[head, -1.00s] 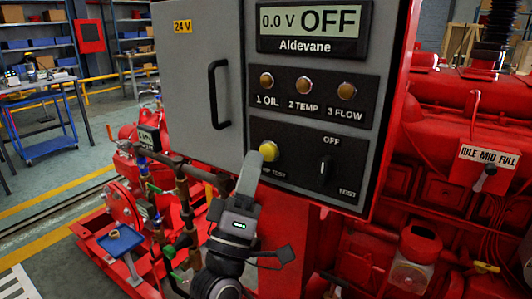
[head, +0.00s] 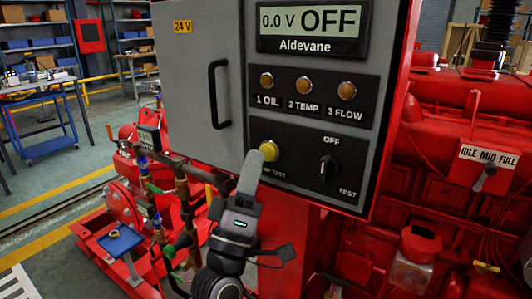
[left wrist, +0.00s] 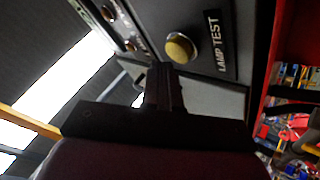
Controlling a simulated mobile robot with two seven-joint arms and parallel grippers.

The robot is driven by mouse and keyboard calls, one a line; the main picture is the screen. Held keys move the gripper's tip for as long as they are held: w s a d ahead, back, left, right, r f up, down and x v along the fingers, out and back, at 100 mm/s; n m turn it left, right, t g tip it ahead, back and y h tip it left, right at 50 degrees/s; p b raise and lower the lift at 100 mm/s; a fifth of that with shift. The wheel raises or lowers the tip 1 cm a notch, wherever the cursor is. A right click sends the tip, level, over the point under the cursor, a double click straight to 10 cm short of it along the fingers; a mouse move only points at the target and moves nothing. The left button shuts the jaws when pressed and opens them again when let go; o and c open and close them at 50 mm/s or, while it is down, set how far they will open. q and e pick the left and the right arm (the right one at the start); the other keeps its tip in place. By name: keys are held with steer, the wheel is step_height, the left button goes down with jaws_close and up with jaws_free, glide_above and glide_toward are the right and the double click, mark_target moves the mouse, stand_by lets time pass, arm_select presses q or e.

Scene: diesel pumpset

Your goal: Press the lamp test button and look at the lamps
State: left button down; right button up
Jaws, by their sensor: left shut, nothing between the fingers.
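The yellow round lamp test button (head: 268,150) is on the lower black panel of the grey control box. It also shows in the left wrist view (left wrist: 180,48), beside its LAMP TEST label. My left gripper (head: 252,160) is shut and empty, its tip just below and left of the button. I cannot tell whether it touches. The lamps 1 OIL (head: 266,80), 2 TEMP (head: 303,85) and 3 FLOW (head: 346,91) sit above in a row. They look dull amber, with no clear glow. My right gripper is not in view.
A rotary switch (head: 328,170) marked OFF and TEST is right of the button. The display (head: 312,26) above reads 0.0 V OFF. The cabinet door handle (head: 218,92) sticks out at left. Red engine parts (head: 450,130) are at right, pipes (head: 180,200) at lower left.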

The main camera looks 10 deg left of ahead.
arm_select(q)
steer(key=shift+w+d, duration=0.1)
steer(key=shift+w, duration=0.2)
steer(key=shift+w+d, duration=0.15)
steer(key=shift+w, duration=0.25)
stand_by(0.5)
steer(key=shift+s, duration=0.15)
stand_by(0.3)
steer(key=shift+s+a, duration=0.3)
steer(key=shift+s, duration=0.35)
steer(key=s, duration=0.1)
steer(key=s+a+p, duration=0.1)
steer(key=s, duration=0.2)
steer(key=shift+s+a+p, duration=0.35)
steer(key=shift+s+p, duration=0.05)
steer(key=shift+f, duration=0.1)
